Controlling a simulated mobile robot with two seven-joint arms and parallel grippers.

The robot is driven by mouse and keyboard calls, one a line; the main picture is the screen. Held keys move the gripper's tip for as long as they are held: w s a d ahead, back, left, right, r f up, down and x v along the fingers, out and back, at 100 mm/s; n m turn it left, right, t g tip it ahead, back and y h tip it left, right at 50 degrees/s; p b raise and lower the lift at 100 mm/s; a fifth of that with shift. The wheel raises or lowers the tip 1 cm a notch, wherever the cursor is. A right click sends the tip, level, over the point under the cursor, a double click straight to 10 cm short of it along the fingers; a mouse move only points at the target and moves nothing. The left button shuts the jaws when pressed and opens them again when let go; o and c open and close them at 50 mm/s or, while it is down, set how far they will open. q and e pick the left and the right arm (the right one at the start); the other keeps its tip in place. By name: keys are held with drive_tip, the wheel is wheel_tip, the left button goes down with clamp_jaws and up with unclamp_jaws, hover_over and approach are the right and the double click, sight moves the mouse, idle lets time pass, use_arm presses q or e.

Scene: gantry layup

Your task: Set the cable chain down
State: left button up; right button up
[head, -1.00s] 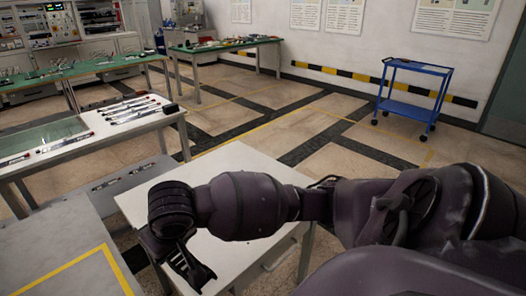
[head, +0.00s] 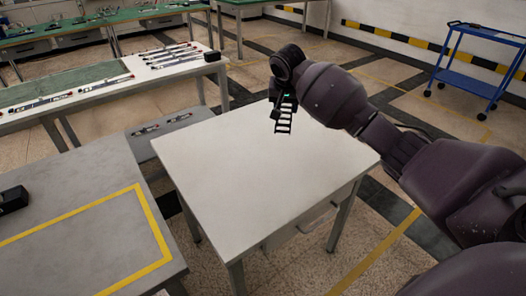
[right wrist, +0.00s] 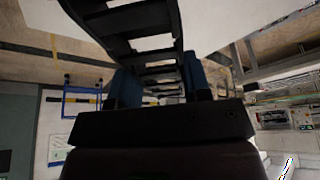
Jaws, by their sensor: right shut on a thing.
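The cable chain (head: 283,121) is a black, ladder-like strip. My right gripper (head: 285,97) is shut on it, and it hangs down below the fingers. In the head view it shows over the far part of the white table (head: 250,170); I cannot tell whether its lower end touches the top. In the right wrist view the chain (right wrist: 126,22) curves up and out from between the blue finger pads of the gripper (right wrist: 160,85). My left gripper is not in view.
The white table top is bare. A grey table (head: 60,265) with a yellow outline and a black object (head: 13,200) stands at the left. A bench with several tools (head: 178,55) is behind. A blue cart (head: 475,65) stands at the far right.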

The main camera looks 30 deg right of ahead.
drive_tip(key=b, duration=0.4)
hover_over(283, 162)
drive_tip(key=f, duration=0.9)
drive_tip(key=s+f, duration=0.1)
drive_tip(key=f, duration=0.4)
drive_tip(key=shift+a+f, duration=0.15)
drive_tip(key=shift+a, duration=0.25)
wheel_tip(283, 162, down, 6)
drive_tip(key=shift+r+b, duration=0.1)
drive_tip(key=shift+b, duration=0.85)
drive_tip(key=shift+r, duration=0.15)
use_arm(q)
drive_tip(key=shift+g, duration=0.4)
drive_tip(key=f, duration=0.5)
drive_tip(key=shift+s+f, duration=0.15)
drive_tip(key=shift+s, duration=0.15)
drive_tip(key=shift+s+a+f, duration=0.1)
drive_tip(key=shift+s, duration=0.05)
use_arm(e)
drive_tip(key=shift+f, duration=0.3)
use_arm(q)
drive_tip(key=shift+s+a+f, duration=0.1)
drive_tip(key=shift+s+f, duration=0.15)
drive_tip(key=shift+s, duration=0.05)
use_arm(e)
drive_tip(key=shift+f, duration=0.3)
drive_tip(key=o, duration=1.1)
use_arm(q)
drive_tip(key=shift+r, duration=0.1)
